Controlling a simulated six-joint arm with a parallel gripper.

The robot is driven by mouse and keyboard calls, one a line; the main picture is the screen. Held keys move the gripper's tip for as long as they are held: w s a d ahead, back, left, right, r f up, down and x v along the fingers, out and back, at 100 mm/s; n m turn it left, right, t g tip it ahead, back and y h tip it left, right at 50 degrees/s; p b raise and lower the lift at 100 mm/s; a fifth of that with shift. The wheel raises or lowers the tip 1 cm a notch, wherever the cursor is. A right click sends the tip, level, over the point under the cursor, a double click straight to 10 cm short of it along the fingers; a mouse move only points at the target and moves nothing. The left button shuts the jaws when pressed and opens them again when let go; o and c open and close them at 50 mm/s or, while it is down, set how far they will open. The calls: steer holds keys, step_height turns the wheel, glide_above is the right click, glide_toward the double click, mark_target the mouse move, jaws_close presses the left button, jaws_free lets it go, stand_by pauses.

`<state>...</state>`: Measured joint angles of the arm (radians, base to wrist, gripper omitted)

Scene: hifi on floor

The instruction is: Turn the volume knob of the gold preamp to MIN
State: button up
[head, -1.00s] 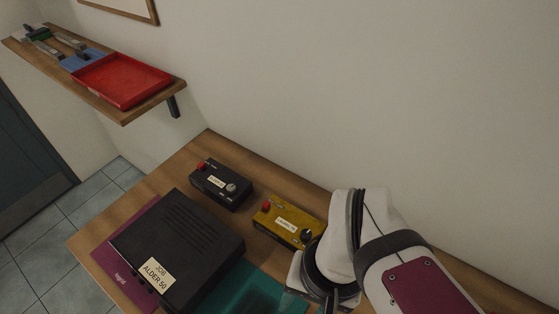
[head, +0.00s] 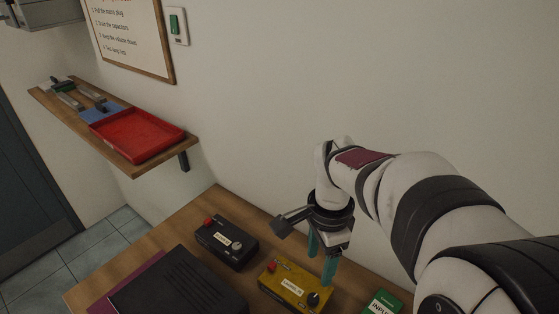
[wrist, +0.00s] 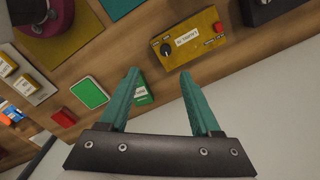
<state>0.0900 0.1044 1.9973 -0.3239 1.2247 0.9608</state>
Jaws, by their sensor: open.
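The gold preamp (head: 295,287) lies on the wooden bench in the head view, with a red button, a white label and a dark round volume knob (head: 313,299) at its right end. In the wrist view the gold preamp (wrist: 188,39) is beyond the fingertips, with its knob (wrist: 166,49) at its left end. The knob's pointer setting is too small to read. My gripper (head: 321,268) has teal fingers pointing down, above and behind the preamp, apart from it. In the wrist view my gripper (wrist: 158,75) is open, with nothing between its fingers.
A large black unit (head: 180,287) is in front. A shelf with a red tray (head: 137,136) hangs on the left wall. In the wrist view, several small boxes lie at left.

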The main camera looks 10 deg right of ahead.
mark_target(314, 298)
steer(key=shift+m, duration=0.5)
steer(key=f, duration=0.5)
steer(key=w+f, duration=0.1)
steer(key=f, duration=1)
steer(key=shift+w+d+f, duration=0.2)
steer(key=shift+w+d, duration=0.15)
jaws_close()
